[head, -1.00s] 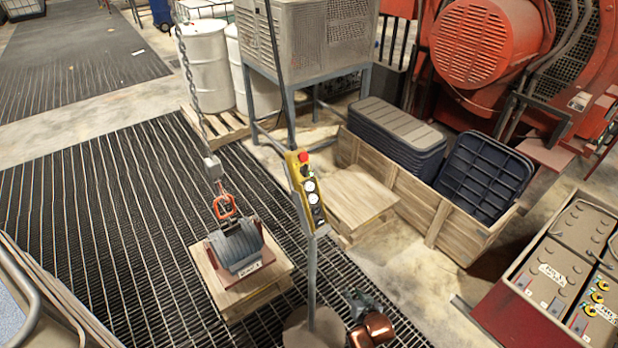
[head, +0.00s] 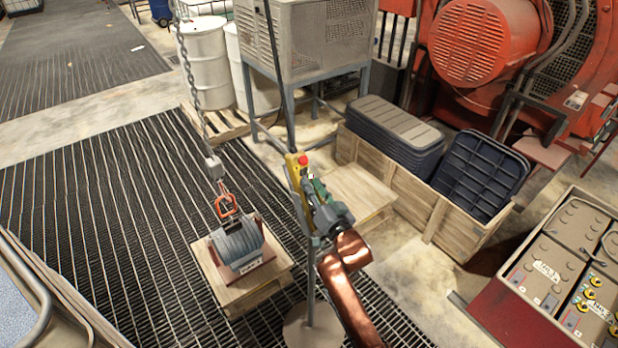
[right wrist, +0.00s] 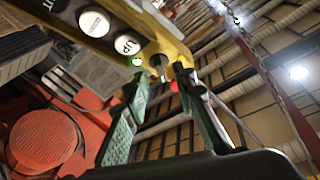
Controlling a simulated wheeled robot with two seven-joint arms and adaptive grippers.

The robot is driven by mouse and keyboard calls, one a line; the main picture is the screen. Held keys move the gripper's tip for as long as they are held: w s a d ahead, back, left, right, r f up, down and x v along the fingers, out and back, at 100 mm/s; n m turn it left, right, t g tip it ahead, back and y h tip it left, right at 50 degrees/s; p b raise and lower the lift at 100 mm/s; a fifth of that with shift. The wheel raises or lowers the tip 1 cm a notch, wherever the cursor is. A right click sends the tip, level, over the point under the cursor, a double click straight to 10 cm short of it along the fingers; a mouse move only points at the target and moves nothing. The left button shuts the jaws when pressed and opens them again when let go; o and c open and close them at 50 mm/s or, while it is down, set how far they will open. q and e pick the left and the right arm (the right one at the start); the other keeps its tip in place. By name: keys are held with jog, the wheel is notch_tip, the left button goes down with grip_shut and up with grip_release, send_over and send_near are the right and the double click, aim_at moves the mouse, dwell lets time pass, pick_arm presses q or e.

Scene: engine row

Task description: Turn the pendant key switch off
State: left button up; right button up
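The yellow pendant (head: 293,170) stands on a grey post, with a red button (head: 303,159) at its top. My right gripper (head: 312,190) is in front of the pendant and hides most of its face. In the right wrist view, the pendant (right wrist: 165,35) crosses the top, with white buttons, one marked UP (right wrist: 127,44), and a small lit green lamp (right wrist: 137,61). The key switch (right wrist: 158,66) appears beside the lamp, between the two green fingertips of my open right gripper (right wrist: 160,75). Contact and the key's angle cannot be told. My left gripper is out of view.
A hoist chain (head: 190,85) with a hook holds a grey ribbed load on a wooden pallet (head: 235,290) left of the pendant. Batteries (head: 560,255) sit in a tray at right.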

aim_at(306, 173)
jog(key=shift+x, duration=1.6)
grip_shut()
